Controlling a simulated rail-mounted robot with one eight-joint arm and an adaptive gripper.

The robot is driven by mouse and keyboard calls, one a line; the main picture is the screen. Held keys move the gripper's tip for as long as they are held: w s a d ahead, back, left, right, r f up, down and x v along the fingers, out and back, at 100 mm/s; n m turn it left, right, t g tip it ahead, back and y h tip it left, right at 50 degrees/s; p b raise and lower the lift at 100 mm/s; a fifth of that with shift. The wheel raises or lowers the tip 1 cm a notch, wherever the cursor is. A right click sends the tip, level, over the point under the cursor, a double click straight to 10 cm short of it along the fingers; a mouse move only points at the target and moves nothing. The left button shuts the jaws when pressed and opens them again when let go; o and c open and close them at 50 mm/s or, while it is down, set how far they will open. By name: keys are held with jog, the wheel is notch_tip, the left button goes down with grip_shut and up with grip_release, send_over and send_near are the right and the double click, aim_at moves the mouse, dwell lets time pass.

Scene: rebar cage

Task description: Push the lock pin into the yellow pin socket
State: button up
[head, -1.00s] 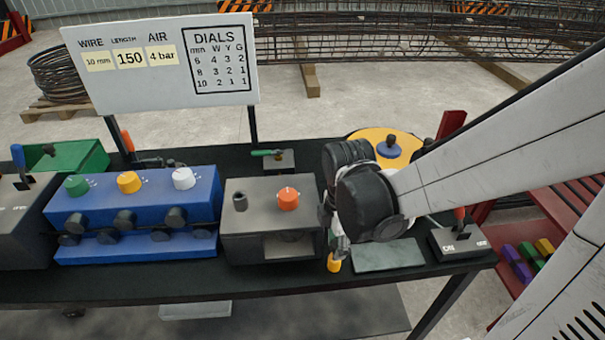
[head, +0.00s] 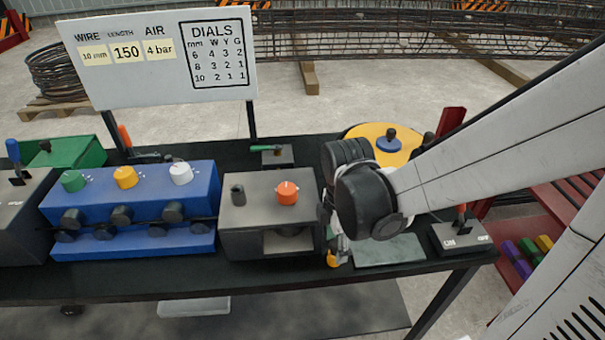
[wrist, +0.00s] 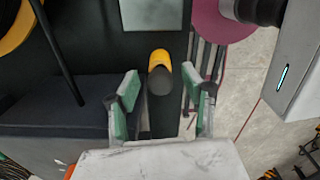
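A short yellow cylinder with a dark, rounded end (wrist: 160,70) lies between my gripper's fingers in the wrist view. I cannot tell whether it is the lock pin, the yellow pin socket, or both together. In the head view its yellow part (head: 332,260) shows low, beside the right side of the grey machine (head: 240,240), partly hidden by my gripper. My gripper (wrist: 166,98) is open, its green-padded fingers standing apart on both sides of the cylinder with gaps. In the head view it (head: 341,252) points down near the bench's front edge, largely hidden by my wrist.
The grey machine has an orange dial (head: 287,192) and a dark peg (head: 238,194) on top. A flat grey-green plate (head: 390,252) lies right of my gripper. A switch box (head: 461,236) stands at the right end. A yellow disc (head: 365,133) is behind my wrist.

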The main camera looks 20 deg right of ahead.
aim_at(337, 242)
notch_tip(337, 242, up, 12)
dwell(0.9)
jog(key=s+r+m+t, duration=0.1)
jog(key=m+t, duration=0.1)
jog(key=m, duration=0.4)
jog(key=s+r+m+t, duration=0.1)
jog(key=m+t, duration=0.1)
jog(key=m, duration=0.4)
jog(key=s+r+m+t, duration=0.1)
jog(key=r+m+t, duration=0.1)
jog(key=m, duration=0.3)
jog(key=shift+s+m+t, duration=0.1)
jog(key=shift+m+t, duration=0.3)
jog(key=shift+t, duration=0.2)
